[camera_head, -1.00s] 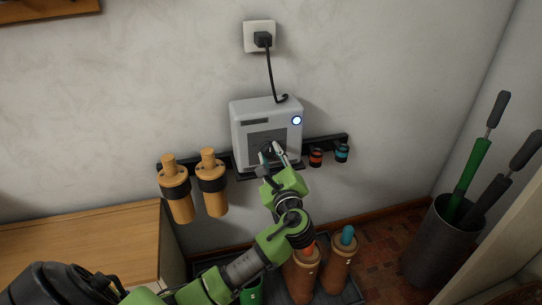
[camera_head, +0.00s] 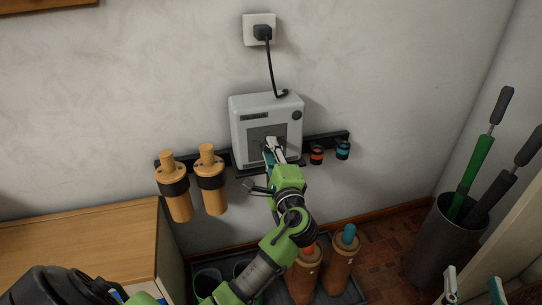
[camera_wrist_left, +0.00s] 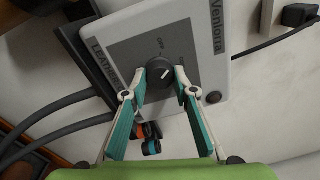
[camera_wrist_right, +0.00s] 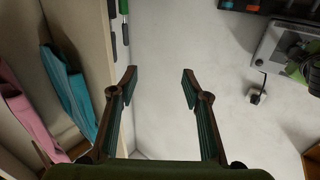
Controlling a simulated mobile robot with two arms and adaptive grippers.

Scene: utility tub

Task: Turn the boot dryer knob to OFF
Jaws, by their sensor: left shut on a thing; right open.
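The boot dryer (camera_head: 245,123) is a white box with a grey panel on the wall, on a dark rail. In the left wrist view its dark round knob (camera_wrist_left: 158,68) shows a short white pointer mark, tilted in the picture. The round indicator (camera_head: 297,115) at the box's upper right is dark. My right gripper (camera_head: 472,284) is open and empty at the lower right.
Two wooden cylinders (camera_head: 210,183) hang left of the dryer; small red and blue-banded pieces (camera_head: 342,150) sit at right. A plug (camera_head: 262,33) is in the wall socket. Boots (camera_head: 340,265) stand below. A bin (camera_head: 440,245) with umbrellas is at right, a wooden cabinet (camera_head: 90,240) at left.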

